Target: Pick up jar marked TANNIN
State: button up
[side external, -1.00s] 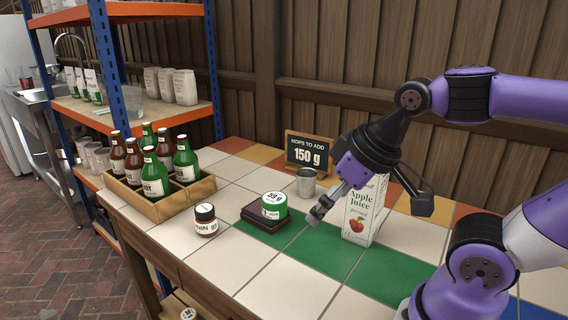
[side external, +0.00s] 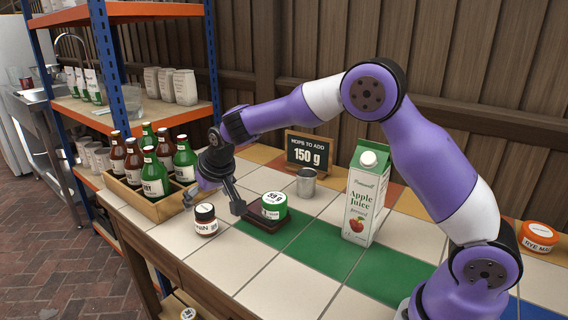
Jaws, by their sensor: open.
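The jar marked TANNIN (side external: 206,220) is small and brown with a dark lid and a white label, of which only the end of the word shows. It stands upright on a pale tile near the table's front edge. My gripper (side external: 213,204) is open, with one finger to the left of the jar and the other to its right. The fingertips are around the level of the jar's lid, and I cannot tell whether they touch it. The gripper's far parts partly hide the crate behind.
A green-lidded tub (side external: 274,206) sits on a dark scale (side external: 267,223) just right of the jar. A wooden crate (side external: 163,208) of bottles stands close behind left. A metal cup (side external: 306,182), juice carton (side external: 364,197), sign (side external: 309,151) and orange-lidded jar (side external: 539,235) stand farther right.

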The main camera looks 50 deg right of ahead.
aim_at(204, 218)
jog(key=x, duration=0.9)
jog(key=shift+s, duration=0.2)
jog(key=c, duration=1.3)
